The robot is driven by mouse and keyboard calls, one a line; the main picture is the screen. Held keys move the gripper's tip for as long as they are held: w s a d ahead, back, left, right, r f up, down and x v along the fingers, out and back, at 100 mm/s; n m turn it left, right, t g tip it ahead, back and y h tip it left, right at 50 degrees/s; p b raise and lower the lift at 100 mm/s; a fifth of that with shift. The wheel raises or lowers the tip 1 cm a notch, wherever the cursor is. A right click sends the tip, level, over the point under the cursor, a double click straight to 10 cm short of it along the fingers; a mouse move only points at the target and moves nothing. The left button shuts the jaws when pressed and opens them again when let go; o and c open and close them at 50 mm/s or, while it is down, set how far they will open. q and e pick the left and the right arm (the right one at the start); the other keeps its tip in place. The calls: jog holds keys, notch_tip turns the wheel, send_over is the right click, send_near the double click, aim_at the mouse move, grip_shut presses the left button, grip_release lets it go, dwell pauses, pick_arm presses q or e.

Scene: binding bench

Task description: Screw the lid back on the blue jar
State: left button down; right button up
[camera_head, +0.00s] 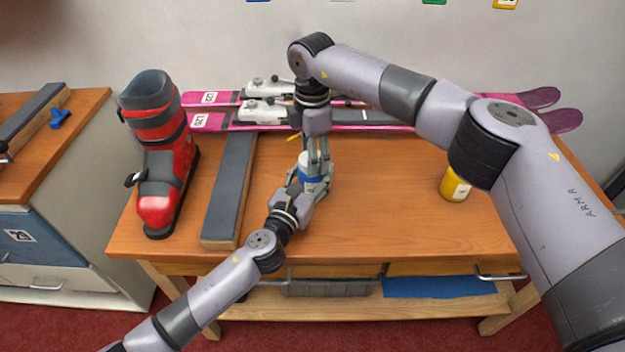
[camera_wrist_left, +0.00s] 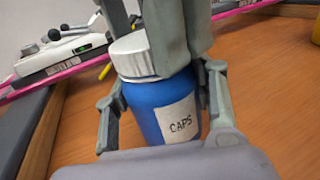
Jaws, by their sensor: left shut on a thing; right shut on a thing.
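The blue jar (camera_head: 308,181) stands on the wooden bench, left of its middle. In the left wrist view the blue jar (camera_wrist_left: 163,110) shows a white label reading CAPS. My left gripper (camera_head: 303,190) is shut around the jar's body from the front left. The silvery-white lid (camera_head: 309,158) sits on top of the jar; it also shows in the left wrist view (camera_wrist_left: 131,56). My right gripper (camera_head: 317,162) comes down from above and is shut on the lid. Its fingers hide part of the lid, so I cannot tell how tightly the lid is seated.
A yellow jar (camera_head: 454,186) stands to the right under my right arm. Pink skis (camera_head: 375,127) lie along the back. A red ski boot (camera_head: 158,150) and a long dark-topped block (camera_head: 230,190) are at the left. The bench's front right is clear.

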jog(key=shift+m, duration=0.4)
jog(key=o, duration=1.4)
notch_tip(320, 180, up, 12)
pick_arm(q)
jog(key=c, duration=0.6)
grip_release()
jog(key=shift+s, duration=0.1)
